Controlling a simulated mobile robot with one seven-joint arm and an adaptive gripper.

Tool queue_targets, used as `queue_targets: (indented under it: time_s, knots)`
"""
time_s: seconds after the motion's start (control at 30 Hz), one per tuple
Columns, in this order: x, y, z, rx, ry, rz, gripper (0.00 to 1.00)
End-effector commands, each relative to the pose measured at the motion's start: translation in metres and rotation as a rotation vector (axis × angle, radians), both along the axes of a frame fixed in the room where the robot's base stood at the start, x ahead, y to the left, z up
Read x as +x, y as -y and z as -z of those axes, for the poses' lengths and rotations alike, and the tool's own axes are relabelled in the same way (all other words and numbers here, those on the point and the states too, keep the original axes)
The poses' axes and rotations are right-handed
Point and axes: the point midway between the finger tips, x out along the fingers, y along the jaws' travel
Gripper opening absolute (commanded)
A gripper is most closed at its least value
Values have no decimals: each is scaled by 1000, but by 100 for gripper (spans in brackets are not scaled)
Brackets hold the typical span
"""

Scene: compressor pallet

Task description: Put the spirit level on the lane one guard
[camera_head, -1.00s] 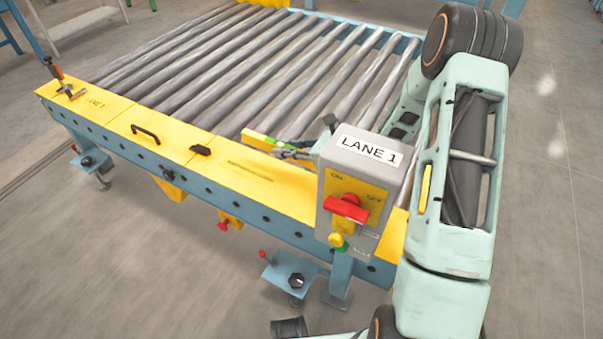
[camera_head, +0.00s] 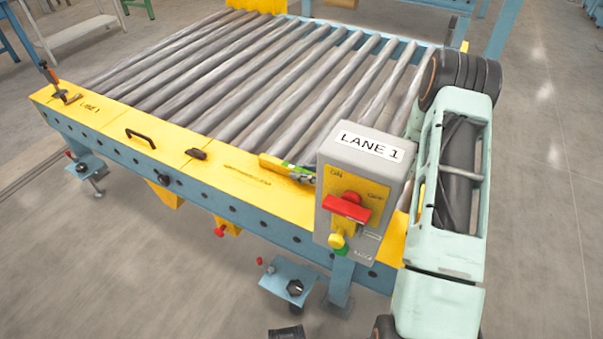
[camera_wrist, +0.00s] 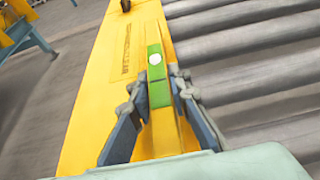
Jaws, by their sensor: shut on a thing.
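The spirit level is a yellow bar with a green section and a pale round vial (camera_wrist: 155,75). My gripper (camera_wrist: 158,105) is shut on it, one finger on each side, in the wrist view. The yellow lane one guard (camera_wrist: 105,75) lies beneath and left of the level, which points along it by the rollers. I cannot tell whether the level touches the guard. In the head view the guard (camera_head: 235,165) runs along the conveyor's front, and the end of the level (camera_head: 285,167) shows over its roller-side edge. My gripper is mostly hidden there behind the control box.
The grey LANE 1 control box (camera_head: 362,185) with a red switch stands at the guard's right end, close to my arm. A black handle (camera_head: 141,138), a black latch (camera_head: 196,154) and an orange-handled clamp (camera_head: 55,85) sit on the guard. Rollers (camera_head: 250,85) lie behind.

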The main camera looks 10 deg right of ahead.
Motion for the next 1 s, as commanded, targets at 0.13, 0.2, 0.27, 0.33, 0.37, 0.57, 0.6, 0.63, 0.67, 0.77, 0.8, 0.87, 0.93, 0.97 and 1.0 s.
queue_targets:
  time_s: [0.13,0.2,0.27,0.33,0.37,0.57,0.6,0.63,0.67,0.77,0.8,0.87,0.93,0.97,1.0]
  knots:
    - [0,0,3,0,0,0,19]
    - [0,0,3,0,0,0,27]
    - [0,0,3,0,0,0,33]
    - [0,0,3,0,0,0,34]
    - [0,0,3,0,0,0,34]
    - [0,0,2,0,0,0,34]
    - [0,0,0,0,0,0,34]
    - [0,0,-2,0,0,0,34]
    - [-1,2,-3,-1,0,1,34]
    - [-9,15,-9,-1,0,3,34]
    - [-13,22,-13,-1,-1,4,34]
    - [-19,32,-18,-2,-1,5,34]
    - [-28,44,-24,-1,-1,4,34]
    - [-31,49,-27,0,0,4,34]
    - [-36,56,-30,-1,0,4,34]
